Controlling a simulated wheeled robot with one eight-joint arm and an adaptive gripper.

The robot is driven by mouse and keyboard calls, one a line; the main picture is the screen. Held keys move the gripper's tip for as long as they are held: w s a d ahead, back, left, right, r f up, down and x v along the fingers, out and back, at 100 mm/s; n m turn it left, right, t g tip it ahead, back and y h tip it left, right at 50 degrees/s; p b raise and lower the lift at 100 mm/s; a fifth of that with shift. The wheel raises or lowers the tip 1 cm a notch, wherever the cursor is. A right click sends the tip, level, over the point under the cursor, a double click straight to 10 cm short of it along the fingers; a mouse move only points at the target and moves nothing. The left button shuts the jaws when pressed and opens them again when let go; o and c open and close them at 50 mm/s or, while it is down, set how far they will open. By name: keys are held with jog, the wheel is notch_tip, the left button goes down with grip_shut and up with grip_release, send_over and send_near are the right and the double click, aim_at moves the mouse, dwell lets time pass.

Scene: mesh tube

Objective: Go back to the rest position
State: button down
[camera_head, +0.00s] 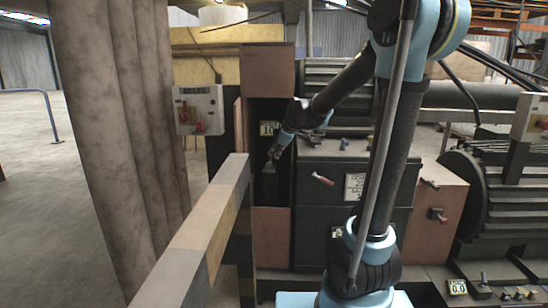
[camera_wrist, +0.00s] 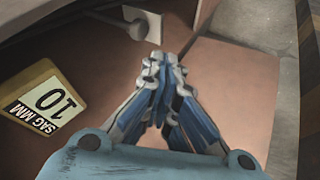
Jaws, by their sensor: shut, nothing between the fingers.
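My gripper (camera_head: 270,163) is at the end of my arm, in front of a dark recess in the machine, left of the middle in the head view. In the wrist view my gripper (camera_wrist: 162,65) has its fingers together and nothing shows between them. Beyond the fingertips is a reddish-brown surface (camera_wrist: 235,85). I cannot tell whether the fingertips touch anything.
A wooden striped rail (camera_head: 200,230) runs along the front left. A grey control box (camera_head: 199,110) with a red part stands behind it. A thick mottled column (camera_head: 115,130) fills the left. A green machine cabinet with a red handle (camera_head: 322,179) is right of my gripper. Open floor (camera_head: 35,180) lies far left.

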jog(key=shift+s, duration=0.1)
jog(key=s+d+f+m+g+h, duration=0.1)
jog(key=s+d+f+m, duration=0.3)
jog(key=s+d, duration=0.3)
jog(key=s+d+f+m+g+h, duration=0.1)
jog(key=s+d+f+m, duration=0.4)
jog(key=s, duration=1.2)
jog(key=s+d+f+m+g+h, duration=0.1)
jog(key=s+d+f+m, duration=0.4)
jog(key=s, duration=0.7)
jog(key=d+m+h, duration=0.1)
jog(key=d+m, duration=0.1)
jog(key=d, duration=0.2)
jog(key=shift+g, duration=0.4)
jog(key=shift+f, duration=0.15)
jog(key=shift+w+f, duration=0.15)
jog(key=shift+w, duration=0.25)
